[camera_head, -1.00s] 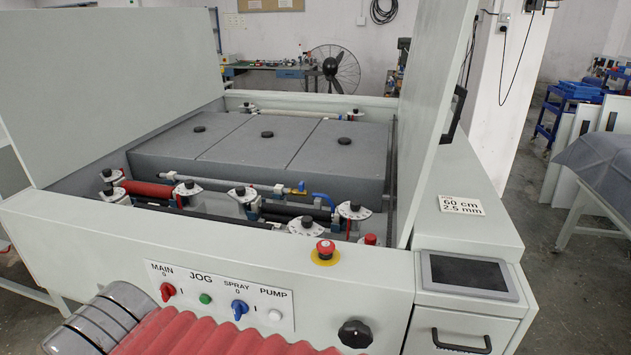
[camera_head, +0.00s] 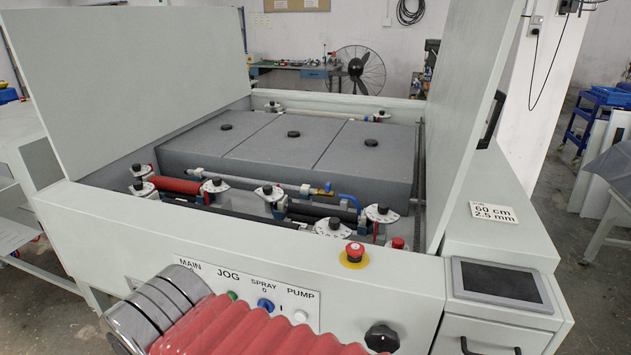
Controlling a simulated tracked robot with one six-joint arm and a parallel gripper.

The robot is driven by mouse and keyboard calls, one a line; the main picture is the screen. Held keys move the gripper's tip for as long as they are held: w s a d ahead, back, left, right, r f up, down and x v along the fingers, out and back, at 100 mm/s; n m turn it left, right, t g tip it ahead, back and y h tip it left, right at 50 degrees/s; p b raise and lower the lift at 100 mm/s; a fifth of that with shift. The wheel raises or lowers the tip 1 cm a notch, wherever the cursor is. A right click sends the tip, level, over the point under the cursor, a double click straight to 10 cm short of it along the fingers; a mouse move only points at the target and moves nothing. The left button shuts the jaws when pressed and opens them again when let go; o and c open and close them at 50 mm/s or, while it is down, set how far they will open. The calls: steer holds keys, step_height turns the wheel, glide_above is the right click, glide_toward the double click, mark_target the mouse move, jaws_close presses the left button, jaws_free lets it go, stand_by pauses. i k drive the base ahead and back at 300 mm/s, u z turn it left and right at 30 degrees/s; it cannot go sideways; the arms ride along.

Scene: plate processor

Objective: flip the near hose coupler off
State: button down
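A small brass hose coupler (camera_head: 327,188) sits at the right end of the near grey spray pipe (camera_head: 250,182), inside the open machine. A blue hose (camera_head: 349,200) curves down from beside it. Its lever is too small for me to tell its position. A far pipe (camera_head: 315,113) runs along the back of the machine; its fitting is too small to make out. My gripper is not in view. What appears to be my arm, chrome with a red ribbed sleeve, fills the bottom left and hides part of the control panel.
The machine's front wall (camera_head: 130,222) and raised side covers (camera_head: 130,90) (camera_head: 470,120) bound the opening. Rollers with white dial brackets (camera_head: 378,213) lie close around the coupler. A red emergency button (camera_head: 354,252) stands on the front ledge. A touchscreen (camera_head: 500,285) is at right.

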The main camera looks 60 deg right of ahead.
mark_target(326, 193)
steer(key=u, duration=0.05)
steer(key=i, duration=1)
steer(key=z, duration=0.05)
